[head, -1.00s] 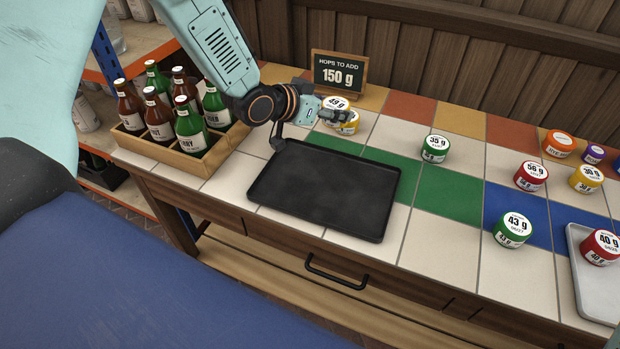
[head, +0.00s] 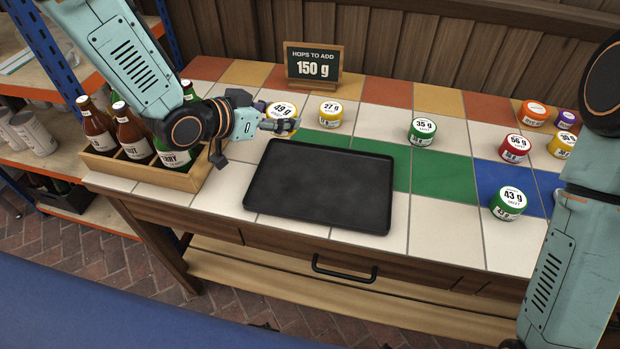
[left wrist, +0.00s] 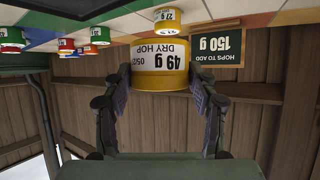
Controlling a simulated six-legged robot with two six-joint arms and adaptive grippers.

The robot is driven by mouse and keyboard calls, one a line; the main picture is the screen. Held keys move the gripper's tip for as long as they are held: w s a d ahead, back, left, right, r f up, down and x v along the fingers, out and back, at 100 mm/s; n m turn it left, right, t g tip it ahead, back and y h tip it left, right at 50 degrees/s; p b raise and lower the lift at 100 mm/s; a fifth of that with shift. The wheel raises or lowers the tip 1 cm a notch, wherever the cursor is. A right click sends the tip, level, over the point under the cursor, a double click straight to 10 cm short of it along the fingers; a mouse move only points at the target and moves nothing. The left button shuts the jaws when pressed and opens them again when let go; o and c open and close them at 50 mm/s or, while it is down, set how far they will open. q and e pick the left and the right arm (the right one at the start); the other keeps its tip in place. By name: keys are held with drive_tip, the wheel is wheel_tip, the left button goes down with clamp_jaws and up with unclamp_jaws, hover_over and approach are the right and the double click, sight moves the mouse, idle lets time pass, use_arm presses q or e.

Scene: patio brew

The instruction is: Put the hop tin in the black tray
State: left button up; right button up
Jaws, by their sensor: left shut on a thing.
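The yellow hop tin marked 49 g (head: 281,109) is in my left gripper (head: 282,125), left of the sign and behind the black tray's left part. The left wrist view, upside down, shows the tin (left wrist: 160,80) between the two fingers (left wrist: 160,110), with its "DRY HOP" label facing the camera. I cannot tell how high it is above the tiles. The black tray (head: 320,185) lies empty on the tiled counter in front of it. My right gripper is out of view; only its arm shows at the right.
A yellow 27 g tin (head: 331,114) stands just right of the held tin. A green 35 g tin (head: 422,132), a green 43 g tin (head: 508,204) and a red tin (head: 515,148) stand farther right. A bottle crate (head: 140,172) is at left; the sign (head: 313,66) reads 150 g.

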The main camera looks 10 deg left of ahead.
use_arm(q)
drive_tip(key=shift+a, duration=0.15)
drive_tip(key=f, duration=0.2)
drive_tip(key=f+b, duration=0.1)
drive_tip(key=f, duration=0.2)
drive_tip(key=shift+d+f+b, duration=0.3)
drive_tip(key=shift+d+f, duration=0.1)
drive_tip(key=shift+w+f, duration=0.1)
drive_tip(key=shift+f, duration=0.1)
drive_tip(key=f+b, duration=0.1)
drive_tip(key=f, duration=0.2)
drive_tip(key=shift+a, duration=0.2)
drive_tip(key=shift+d+f, duration=0.1)
drive_tip(key=shift+f, duration=0.1)
drive_tip(key=shift+f, duration=0.1)
